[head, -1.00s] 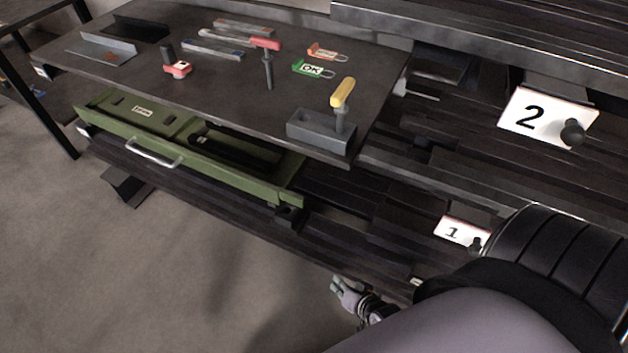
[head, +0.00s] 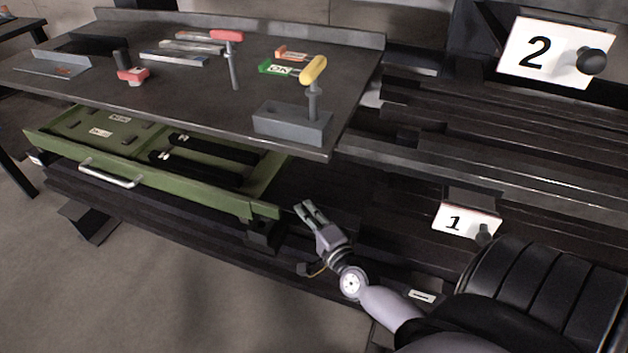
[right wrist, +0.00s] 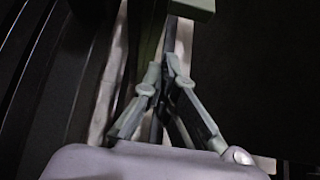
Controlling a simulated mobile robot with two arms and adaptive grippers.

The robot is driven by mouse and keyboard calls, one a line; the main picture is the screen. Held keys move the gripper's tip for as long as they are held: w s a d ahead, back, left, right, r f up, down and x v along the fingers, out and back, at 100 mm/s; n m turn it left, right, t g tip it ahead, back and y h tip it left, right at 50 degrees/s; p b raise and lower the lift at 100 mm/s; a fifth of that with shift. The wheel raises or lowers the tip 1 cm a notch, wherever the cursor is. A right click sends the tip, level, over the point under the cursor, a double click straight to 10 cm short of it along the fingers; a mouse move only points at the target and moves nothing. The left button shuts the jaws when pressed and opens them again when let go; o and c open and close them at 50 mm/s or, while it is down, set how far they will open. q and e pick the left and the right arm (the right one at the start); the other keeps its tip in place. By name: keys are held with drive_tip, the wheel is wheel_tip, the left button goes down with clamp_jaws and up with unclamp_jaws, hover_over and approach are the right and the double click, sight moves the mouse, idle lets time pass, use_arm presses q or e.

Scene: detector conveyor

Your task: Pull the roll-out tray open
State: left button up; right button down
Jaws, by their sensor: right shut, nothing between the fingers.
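The green roll-out tray (head: 180,190) stands partly out from under the dark workbench top, at the left of the head view. Its silver handle (head: 110,174) is on the front face, toward the left. Dark long parts lie in its right compartment. My right gripper (head: 308,207) is to the right of the tray, apart from the handle, near the tray's right end. In the right wrist view its fingers (right wrist: 166,66) are together with nothing between them. A green edge (right wrist: 192,6) shows ahead of them there, probably part of the tray. My left gripper is not in view.
On the workbench top (head: 190,95) stand a red T-handled tool (head: 230,58), a yellow-handled tool (head: 313,75) in a grey block and several small parts. Plates "1" (head: 466,221) and "2" (head: 545,52) are at the right. The floor in front is clear.

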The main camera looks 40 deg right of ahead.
drive_tip(key=w, duration=0.4)
drive_tip(key=shift+d, duration=0.3)
drive_tip(key=s+a, duration=0.2)
drive_tip(key=a, duration=0.1)
drive_tip(key=shift+s+a, duration=0.2)
drive_tip(key=shift+a, duration=0.05)
drive_tip(key=shift+a, duration=0.1)
